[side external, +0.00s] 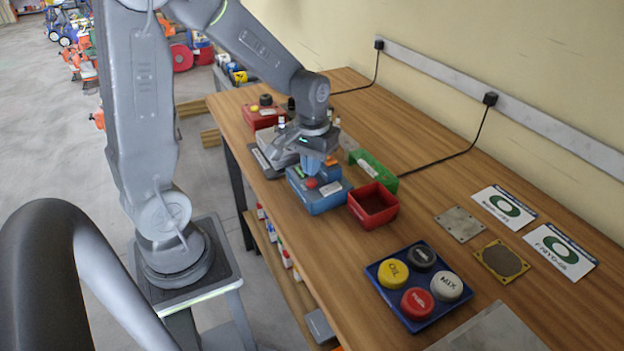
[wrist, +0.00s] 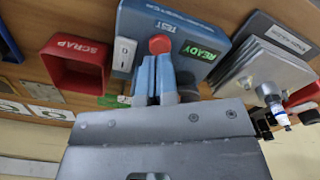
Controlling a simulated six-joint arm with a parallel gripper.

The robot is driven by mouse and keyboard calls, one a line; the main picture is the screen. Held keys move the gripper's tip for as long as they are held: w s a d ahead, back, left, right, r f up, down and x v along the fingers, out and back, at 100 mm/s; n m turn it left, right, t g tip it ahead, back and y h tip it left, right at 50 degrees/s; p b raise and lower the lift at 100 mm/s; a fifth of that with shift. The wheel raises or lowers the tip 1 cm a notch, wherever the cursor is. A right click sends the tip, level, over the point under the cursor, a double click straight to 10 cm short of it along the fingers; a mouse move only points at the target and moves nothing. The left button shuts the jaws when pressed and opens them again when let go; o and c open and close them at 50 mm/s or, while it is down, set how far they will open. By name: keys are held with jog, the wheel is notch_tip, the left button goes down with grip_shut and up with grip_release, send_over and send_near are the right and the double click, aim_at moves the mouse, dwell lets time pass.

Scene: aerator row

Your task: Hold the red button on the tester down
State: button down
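The tester is a blue box marked TEST (side external: 322,200) on the wooden bench, and it also shows in the wrist view (wrist: 190,18). Its red button (wrist: 160,44) is a round knob on the top face, also visible in the side view (side external: 311,183). A green READY display (wrist: 201,52) and a white rocker switch (wrist: 124,53) flank it. My gripper (wrist: 157,58) has its blue fingers together, pointing down with the tips right by the button. In the side view, my gripper (side external: 311,173) is just above the button. I cannot tell whether they touch.
A red SCRAP bin (side external: 373,221) stands close beside the tester, with a green bin (side external: 381,173) behind it. A stack of grey plates (wrist: 265,72) lies on the tester's other side. A blue tray (side external: 419,322) holds several caps. Bench between is clear.

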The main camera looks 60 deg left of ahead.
jog(key=shift+f, duration=0.2)
jog(key=shift+f, duration=0.75)
jog(key=shift+f, duration=0.45)
jog(key=shift+r, duration=0.15)
dwell(0.9)
jog(key=shift+r, duration=2.9)
notch_tip(320, 180, up, 8)
jog(key=shift+r, duration=0.25)
